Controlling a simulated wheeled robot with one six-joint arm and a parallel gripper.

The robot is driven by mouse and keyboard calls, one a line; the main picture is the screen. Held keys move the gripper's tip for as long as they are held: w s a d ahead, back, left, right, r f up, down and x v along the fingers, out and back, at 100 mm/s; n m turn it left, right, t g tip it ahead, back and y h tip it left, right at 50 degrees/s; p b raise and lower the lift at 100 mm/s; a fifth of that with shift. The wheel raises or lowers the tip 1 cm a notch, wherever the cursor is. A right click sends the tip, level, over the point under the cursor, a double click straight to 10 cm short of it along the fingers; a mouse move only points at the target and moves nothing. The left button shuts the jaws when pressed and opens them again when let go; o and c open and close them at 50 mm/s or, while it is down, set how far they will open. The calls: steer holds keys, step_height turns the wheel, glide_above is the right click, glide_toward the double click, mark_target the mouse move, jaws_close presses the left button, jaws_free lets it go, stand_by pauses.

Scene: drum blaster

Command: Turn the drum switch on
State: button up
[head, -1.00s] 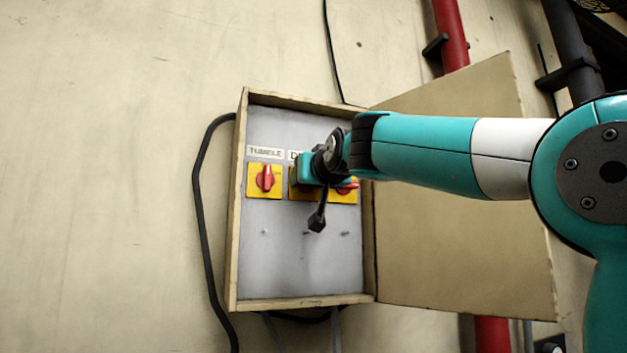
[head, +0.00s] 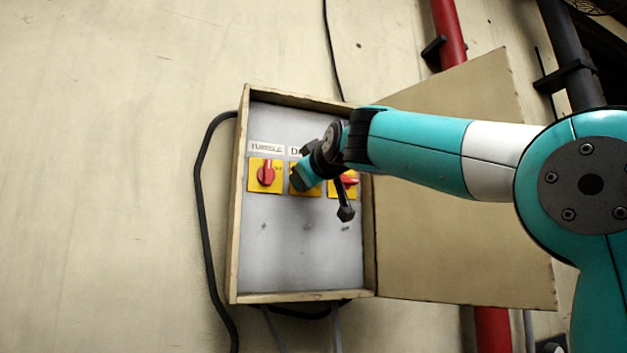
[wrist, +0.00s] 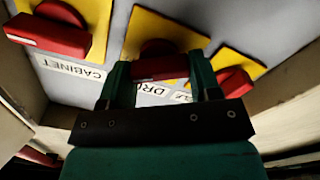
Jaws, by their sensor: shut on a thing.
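The drum switch is the middle one of three in the open box. Its yellow plate (head: 313,192) shows in part in the head view, under a label of which only "D" can be read. Its red knob (wrist: 160,68) shows in the wrist view between the two green fingers. My gripper (head: 302,180) is at this switch and shut on the knob; the fingers also show in the wrist view (wrist: 158,80). In the head view my gripper and wrist hide the knob. The gripper is tilted relative to the box.
The tumble switch (head: 266,175) is close on the left, its red knob upright. The cabinet switch (head: 348,183) is close on the right, its knob roughly level. The wooden box (head: 238,200) has raised side walls, and its door (head: 460,240) stands open at right.

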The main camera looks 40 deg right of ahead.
steer(key=n+b, duration=0.1)
steer(key=n, duration=1)
steer(key=shift+f, duration=0.2)
stand_by(0.4)
steer(key=o, duration=0.9)
steer(key=shift+s+a+b, duration=0.1)
steer(key=shift+b, duration=0.2)
steer(key=shift+b+v, duration=2.95)
steer(key=shift+v, duration=5.7)
